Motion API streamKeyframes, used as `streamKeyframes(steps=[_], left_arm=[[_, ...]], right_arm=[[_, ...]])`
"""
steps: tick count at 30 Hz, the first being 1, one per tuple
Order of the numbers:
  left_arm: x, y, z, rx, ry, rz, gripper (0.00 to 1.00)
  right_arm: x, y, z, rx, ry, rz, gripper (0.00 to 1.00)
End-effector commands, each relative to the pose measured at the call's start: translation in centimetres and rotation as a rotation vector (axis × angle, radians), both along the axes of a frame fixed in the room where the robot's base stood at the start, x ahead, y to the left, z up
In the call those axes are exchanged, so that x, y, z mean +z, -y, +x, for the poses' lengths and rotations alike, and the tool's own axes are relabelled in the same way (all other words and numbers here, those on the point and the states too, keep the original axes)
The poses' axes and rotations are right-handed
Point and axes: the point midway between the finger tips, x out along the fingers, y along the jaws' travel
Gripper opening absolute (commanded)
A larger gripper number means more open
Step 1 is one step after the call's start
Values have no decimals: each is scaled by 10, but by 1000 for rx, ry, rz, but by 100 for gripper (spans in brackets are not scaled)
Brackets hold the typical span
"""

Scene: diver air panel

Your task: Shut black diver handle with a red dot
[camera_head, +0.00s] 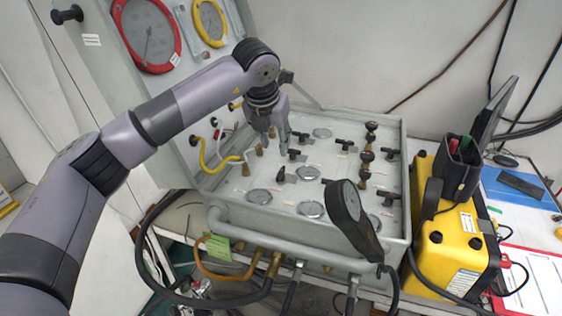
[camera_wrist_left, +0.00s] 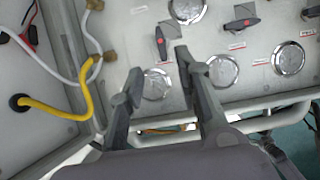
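The diver air panel (camera_head: 243,203) is a grey open case with several black handles. One black handle (camera_head: 294,154) is just right of my left gripper, and another black handle (camera_head: 280,174) stands below it. In the left wrist view, a black handle (camera_wrist_left: 162,42) is just beyond my fingertips, with a small red mark near it; another black handle (camera_wrist_left: 242,23) is to the right. My right gripper is not in view.
Round gauges (camera_head: 311,209) lie in the panel. A yellow hose (camera_head: 212,163) and a white hose run along its left side. A black round-headed object (camera_head: 350,215) rises at the front. A yellow box (camera_head: 447,235) stands on the right. The raised lid carries a red-rimmed gauge (camera_head: 148,37).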

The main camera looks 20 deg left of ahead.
Motion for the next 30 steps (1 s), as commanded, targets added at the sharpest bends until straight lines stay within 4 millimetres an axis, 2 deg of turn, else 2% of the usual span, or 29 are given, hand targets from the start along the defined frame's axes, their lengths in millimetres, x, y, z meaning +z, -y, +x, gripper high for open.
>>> streamKeyframes(steps=[4, 12, 15, 21, 30], left_arm=[[-29, 1, 12, 0, -6, 1, 31], [-79, 2, 33, 0, -3, 0, 31], [-92, 2, 38, 0, -3, -1, 31], [-105, 2, 43, -1, -1, 0, 31], [-106, 2, 44, -1, 0, -1, 29]], right_arm=[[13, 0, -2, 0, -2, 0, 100], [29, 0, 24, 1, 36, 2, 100], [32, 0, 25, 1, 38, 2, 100], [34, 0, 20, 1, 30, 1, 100], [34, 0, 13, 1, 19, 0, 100]])
